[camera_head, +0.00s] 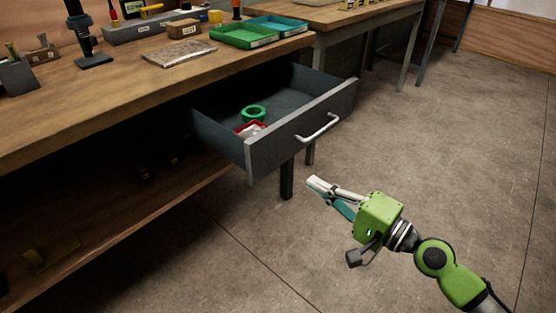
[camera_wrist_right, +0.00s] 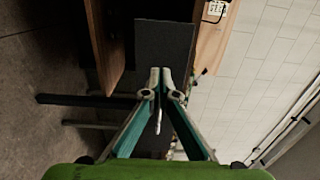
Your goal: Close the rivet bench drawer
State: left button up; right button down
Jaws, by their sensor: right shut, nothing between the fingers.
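The grey rivet bench drawer (camera_head: 280,143) is pulled out from under the wooden workbench in the head view. Its pale bar handle (camera_head: 318,128) is on the front face. Inside lie a green ring (camera_head: 253,113) and a small red tray (camera_head: 250,129) with pale contents. My right gripper (camera_head: 313,183) is shut and empty, in front of and below the drawer front in the picture, apart from it. In the right wrist view my right gripper (camera_wrist_right: 159,76) has its fingertips together before the dark drawer panel (camera_wrist_right: 165,42). My left gripper is not in view.
The workbench top (camera_head: 120,84) holds a green tray (camera_head: 243,35), a teal tray (camera_head: 277,25), a cardboard box (camera_head: 184,29) and tools. A dark leg (camera_head: 287,178) stands below the drawer. The concrete floor (camera_head: 450,160) to the right is clear.

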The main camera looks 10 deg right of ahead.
aim_at(269, 157)
jog(key=p+x, duration=0.2)
jog(key=x, duration=0.8)
jog(key=shift+w+a, duration=0.25)
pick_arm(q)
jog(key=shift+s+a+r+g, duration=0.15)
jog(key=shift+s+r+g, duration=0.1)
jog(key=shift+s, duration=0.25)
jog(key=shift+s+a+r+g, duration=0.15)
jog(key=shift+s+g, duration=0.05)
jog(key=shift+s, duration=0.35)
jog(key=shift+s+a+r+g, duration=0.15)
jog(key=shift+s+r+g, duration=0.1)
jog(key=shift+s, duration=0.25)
pick_arm(e)
jog(key=shift+w+a, duration=0.3)
jog(key=shift+w, duration=0.1)
